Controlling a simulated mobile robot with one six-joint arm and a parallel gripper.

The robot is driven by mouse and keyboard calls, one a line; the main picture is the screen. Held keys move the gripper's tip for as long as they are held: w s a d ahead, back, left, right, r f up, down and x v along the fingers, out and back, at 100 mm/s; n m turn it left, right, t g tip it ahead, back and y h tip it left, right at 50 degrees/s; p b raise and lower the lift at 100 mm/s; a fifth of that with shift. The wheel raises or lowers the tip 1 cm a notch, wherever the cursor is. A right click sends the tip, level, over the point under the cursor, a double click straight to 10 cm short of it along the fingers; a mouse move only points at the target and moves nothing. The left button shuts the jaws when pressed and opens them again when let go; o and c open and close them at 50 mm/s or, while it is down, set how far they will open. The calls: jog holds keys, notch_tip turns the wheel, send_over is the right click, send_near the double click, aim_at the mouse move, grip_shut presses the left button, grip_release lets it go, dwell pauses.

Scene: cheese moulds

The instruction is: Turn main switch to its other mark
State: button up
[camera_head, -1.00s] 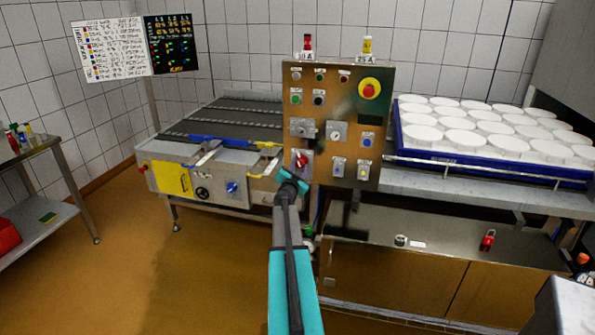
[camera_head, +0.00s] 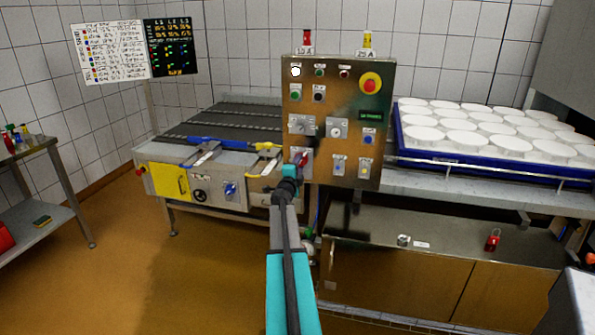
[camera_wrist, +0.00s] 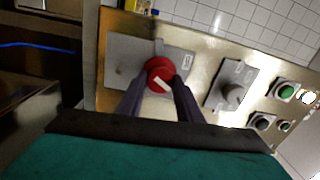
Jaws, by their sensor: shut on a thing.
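The main switch is a red rotary knob (camera_head: 303,158) on a grey plate at the lower left of the metal control panel (camera_head: 350,100). In the wrist view the red knob (camera_wrist: 159,70) shows a white pointer bar lying at a slant. My gripper (camera_wrist: 160,88) is shut on the knob, one dark finger on each side. In the head view my gripper (camera_head: 296,168) hides part of the knob and its plate. The marks around the knob are too small to read.
Another rotary switch (camera_wrist: 233,93) and push buttons sit close beside the knob. A red emergency stop (camera_head: 370,83) is at the panel's upper right. A blue tray (camera_head: 440,152) of white moulds stands to the right, a conveyor (camera_head: 230,122) to the left.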

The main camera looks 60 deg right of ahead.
jog(key=shift+s+d+m+b, duration=0.15)
jog(key=shift+m+b, duration=0.2)
jog(key=shift+m, duration=0.4)
jog(key=shift+s+d+m+b, duration=0.1)
jog(key=shift+m+b, duration=0.2)
jog(key=shift+m, duration=0.45)
jog(key=shift+r, duration=0.1)
jog(key=o, duration=1)
jog(key=shift+o, duration=0.2)
jog(key=shift+w+a, duration=0.15)
jog(key=shift+a, duration=0.15)
jog(key=v, duration=1.3)
jog(key=shift+a+f+b, duration=0.25)
jog(key=shift+b, duration=0.1)
